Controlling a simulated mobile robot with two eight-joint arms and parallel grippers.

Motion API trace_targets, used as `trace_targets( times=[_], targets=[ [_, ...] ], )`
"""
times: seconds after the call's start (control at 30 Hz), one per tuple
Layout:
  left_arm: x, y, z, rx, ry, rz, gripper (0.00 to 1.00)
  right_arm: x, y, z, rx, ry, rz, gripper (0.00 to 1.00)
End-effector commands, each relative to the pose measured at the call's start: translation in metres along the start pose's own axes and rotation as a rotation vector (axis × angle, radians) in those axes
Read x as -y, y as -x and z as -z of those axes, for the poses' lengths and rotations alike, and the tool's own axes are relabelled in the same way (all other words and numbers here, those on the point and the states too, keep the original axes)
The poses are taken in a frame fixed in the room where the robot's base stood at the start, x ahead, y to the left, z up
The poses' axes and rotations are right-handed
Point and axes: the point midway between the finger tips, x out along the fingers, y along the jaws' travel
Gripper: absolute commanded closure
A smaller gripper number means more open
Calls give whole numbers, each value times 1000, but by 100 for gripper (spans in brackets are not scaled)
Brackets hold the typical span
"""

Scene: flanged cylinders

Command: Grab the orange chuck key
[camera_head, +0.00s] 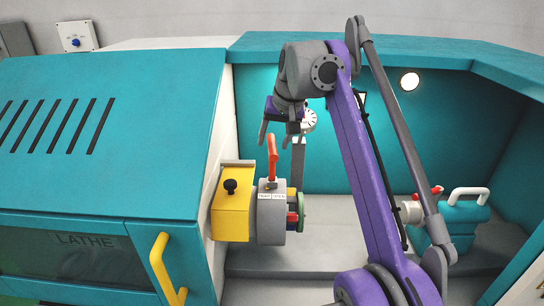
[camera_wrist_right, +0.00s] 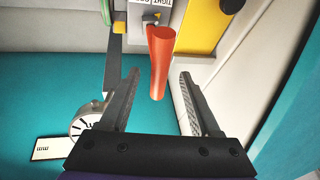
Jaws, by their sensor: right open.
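The orange chuck key (camera_head: 272,157) stands up from the top of the grey chuck body (camera_head: 271,222) at the lathe. My right gripper (camera_head: 283,138) is open just above it and slightly to its right in the head view. In the right wrist view the orange key (camera_wrist_right: 160,58) points toward me, and its free end appears between the two spread fingers (camera_wrist_right: 159,76). The fingers do not visibly touch it. I cannot tell the exact depth between them. My left gripper is not in view.
A yellow box with a black knob (camera_head: 231,216) adjoins the chuck on the left. A teal lathe cover (camera_head: 110,130) fills the left side. A round dial (camera_head: 309,120) sits behind my gripper. A teal unit with a white handle (camera_head: 468,196) stands at right.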

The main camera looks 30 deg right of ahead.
Motion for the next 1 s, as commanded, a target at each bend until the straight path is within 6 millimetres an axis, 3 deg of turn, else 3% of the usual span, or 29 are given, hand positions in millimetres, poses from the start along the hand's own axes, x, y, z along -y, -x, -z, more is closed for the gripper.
trace_targets(
  times=[0.2,0.43,0.77,1.0],
  targets=[
    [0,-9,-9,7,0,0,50,-1,-32,0,1,1,0,37],
    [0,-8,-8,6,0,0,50,0,-32,1,0,1,0,39],
    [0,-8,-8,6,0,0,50,-1,-31,1,0,1,0,98],
    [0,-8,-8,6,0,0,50,-1,-31,1,0,0,0,100]
  ],
)
